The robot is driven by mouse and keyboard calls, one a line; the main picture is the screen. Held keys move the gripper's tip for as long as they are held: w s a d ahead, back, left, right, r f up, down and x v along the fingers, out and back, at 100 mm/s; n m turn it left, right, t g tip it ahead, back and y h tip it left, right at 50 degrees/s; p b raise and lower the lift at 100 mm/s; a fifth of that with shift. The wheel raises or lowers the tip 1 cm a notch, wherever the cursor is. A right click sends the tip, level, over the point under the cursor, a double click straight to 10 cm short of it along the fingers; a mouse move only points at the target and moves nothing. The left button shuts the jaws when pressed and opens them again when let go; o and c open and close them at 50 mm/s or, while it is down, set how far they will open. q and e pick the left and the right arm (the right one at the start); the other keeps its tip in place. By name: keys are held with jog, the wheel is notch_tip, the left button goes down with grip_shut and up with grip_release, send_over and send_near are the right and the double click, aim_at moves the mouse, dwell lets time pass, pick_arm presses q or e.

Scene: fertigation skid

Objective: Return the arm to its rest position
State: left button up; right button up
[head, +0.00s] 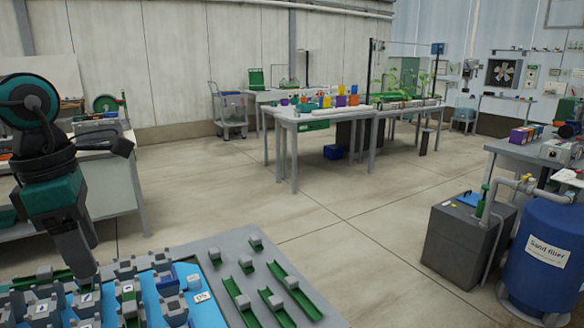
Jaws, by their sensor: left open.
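My left arm comes in from the left edge, dark with teal covers, and angles down to the front left. My left gripper (86,272) is at its lower end, low over the near panel (232,246). It is open; its fingertips are hard to make out against the crowded grey and blue parts below, and I cannot tell whether it touches any. I see nothing held in it. My right gripper is outside the view.
The near panel carries several grey blocks and green channels (281,310). A blue sand filter tank (545,262) and a grey box (456,247) stand at right. A bench (115,180) stands behind my arm. Tables (330,115) stand farther back. The middle floor (325,208) is clear.

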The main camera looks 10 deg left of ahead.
pick_arm(q)
jog(key=w+d+f+n+t+h, duration=0.5)
jog(key=d+n+t+h, duration=0.3)
jog(key=n+t+h, duration=0.15)
jog(key=s+a+f+n+t+y, duration=0.25)
jog(key=f+n+y, duration=0.4)
jog(key=n, duration=0.65)
jog(key=s+a+f+n+t+y, duration=0.1)
jog(key=a+f+n+y, duration=0.5)
jog(key=n, duration=0.7)
jog(key=s+d+f+n+g+h, duration=0.2)
jog(key=s+d+f+n+g, duration=0.75)
jog(key=s+d+f, duration=0.4)
jog(key=w+d+f+m+t+h+p, duration=0.1)
jog(key=w+d+f+t+h+p, duration=0.1)
jog(key=w+f+t, duration=0.3)
jog(key=shift+d+f+m+t, duration=0.25)
jog(key=shift+d+t, duration=0.2)
jog(key=shift+t, duration=0.4)
